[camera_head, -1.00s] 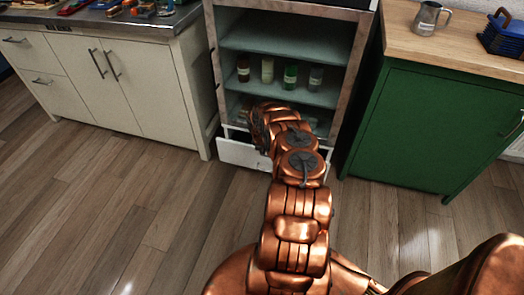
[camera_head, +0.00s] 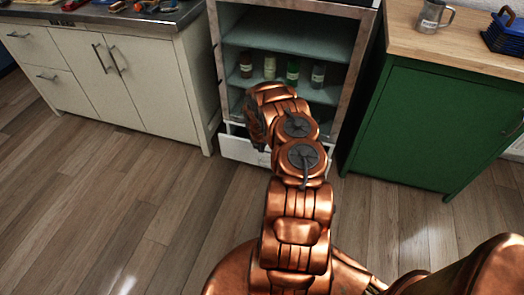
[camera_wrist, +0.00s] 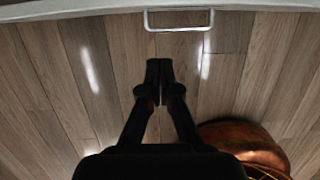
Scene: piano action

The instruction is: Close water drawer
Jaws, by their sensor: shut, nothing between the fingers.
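The white drawer (camera_head: 240,149) is at the bottom of the open-fronted cabinet in the head view. A dark gap shows above its front, so it stands a little open. My arm covers its right part. In the wrist view the drawer's pale front edge (camera_wrist: 75,10) runs along the top, with its metal bar handle (camera_wrist: 178,28) below it. My gripper (camera_wrist: 160,68) is shut and empty, its fingertips pointing toward the handle. In the picture a strip of floor shows between them. The gripper itself is hidden behind my arm in the head view.
The cabinet (camera_head: 213,70) holds several small bottles on a shelf. A cream cupboard (camera_head: 150,90) stands to the left and a green cupboard (camera_head: 425,125) to the right. Wooden floor (camera_head: 120,190) is clear in front.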

